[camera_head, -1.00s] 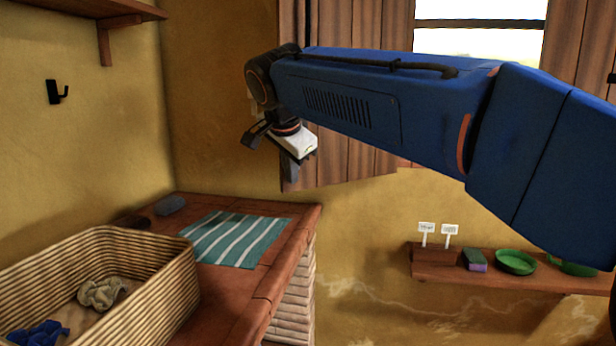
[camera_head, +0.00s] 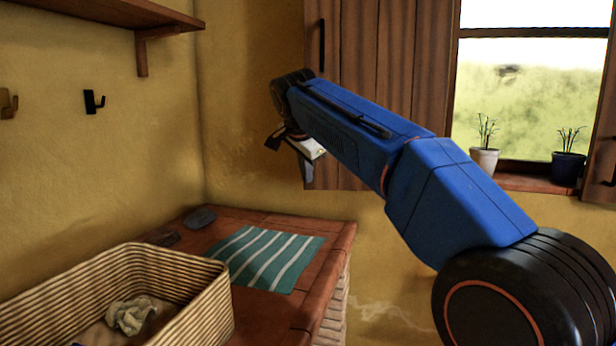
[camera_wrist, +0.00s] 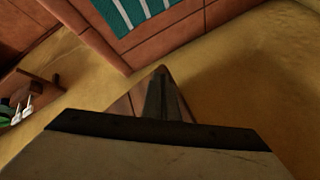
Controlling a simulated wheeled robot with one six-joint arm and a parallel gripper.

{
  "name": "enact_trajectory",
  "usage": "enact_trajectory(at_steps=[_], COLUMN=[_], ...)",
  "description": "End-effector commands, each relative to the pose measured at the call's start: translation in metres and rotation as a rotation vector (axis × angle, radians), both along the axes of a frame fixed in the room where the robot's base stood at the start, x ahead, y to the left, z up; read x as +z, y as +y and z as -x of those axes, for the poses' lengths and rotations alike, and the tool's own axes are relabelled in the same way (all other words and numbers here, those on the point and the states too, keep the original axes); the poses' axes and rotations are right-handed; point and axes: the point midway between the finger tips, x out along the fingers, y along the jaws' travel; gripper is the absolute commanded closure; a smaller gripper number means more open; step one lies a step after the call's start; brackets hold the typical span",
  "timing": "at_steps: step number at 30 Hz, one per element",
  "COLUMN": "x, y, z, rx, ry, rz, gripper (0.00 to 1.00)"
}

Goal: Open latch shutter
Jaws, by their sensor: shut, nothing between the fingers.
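The brown plank shutter (camera_head: 375,50) stands to the left of the window, whose glass shows uncovered. A dark vertical handle (camera_head: 322,45) is near the shutter's left edge. A second shutter (camera_head: 603,145) shows in part at the right edge. My gripper (camera_head: 290,143) is beside the lower left edge of the first shutter, partly hidden by my blue arm. In the wrist view its fingers (camera_wrist: 162,98) are together and empty, in front of a wooden corner (camera_wrist: 122,106), likely the shutter's. I cannot tell whether they touch it.
A brick counter (camera_head: 262,318) below my gripper carries a striped teal cloth (camera_head: 265,258) and a wicker basket (camera_head: 205,300). Two potted plants (camera_head: 484,160) stand on the window sill. A wooden shelf (camera_head: 100,20) and hooks (camera_head: 93,102) are on the left wall.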

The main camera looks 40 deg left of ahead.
Motion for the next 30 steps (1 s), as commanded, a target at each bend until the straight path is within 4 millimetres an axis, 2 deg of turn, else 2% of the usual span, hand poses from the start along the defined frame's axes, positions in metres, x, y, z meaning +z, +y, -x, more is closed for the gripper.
enact_trajectory(at_steps=[12, 30], x=[0.000, 0.000], y=[0.019, 0.023], z=[-0.025, -0.031], rx=[0.000, 0.000], ry=[0.001, 0.001], rz=[-0.002, 0.000], gripper=[1.00, 1.00])
